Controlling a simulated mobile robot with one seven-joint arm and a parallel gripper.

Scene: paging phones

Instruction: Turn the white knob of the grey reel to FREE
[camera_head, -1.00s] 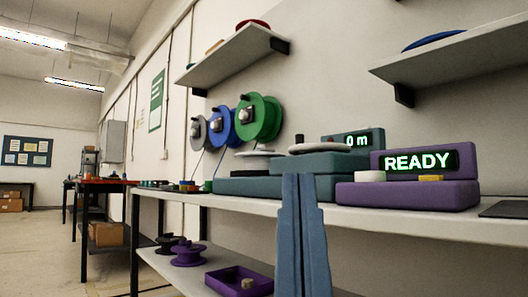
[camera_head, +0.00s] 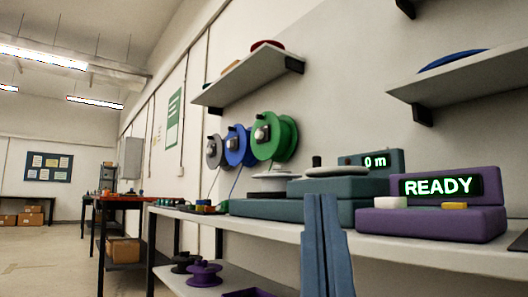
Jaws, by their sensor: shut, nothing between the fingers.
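The grey reel (camera_head: 215,151) hangs on the wall at the left end of a row of reels, beside the blue reel (camera_head: 238,146) and the green reel (camera_head: 275,137). A small pale knob (camera_head: 211,149) shows on the front of the grey reel. It is too small to read its setting or any marking. My gripper (camera_head: 322,198) points up at the lower middle of the view, in front of the bench edge. Its blue fingers are together and hold nothing. It is apart from the reels, nearer to me and to their right.
The bench (camera_head: 400,247) carries a teal machine (camera_head: 345,188) reading 0 m and a purple box (camera_head: 432,222) reading READY. Wall shelves (camera_head: 248,83) hang above. The floor (camera_head: 50,255) at the left is clear.

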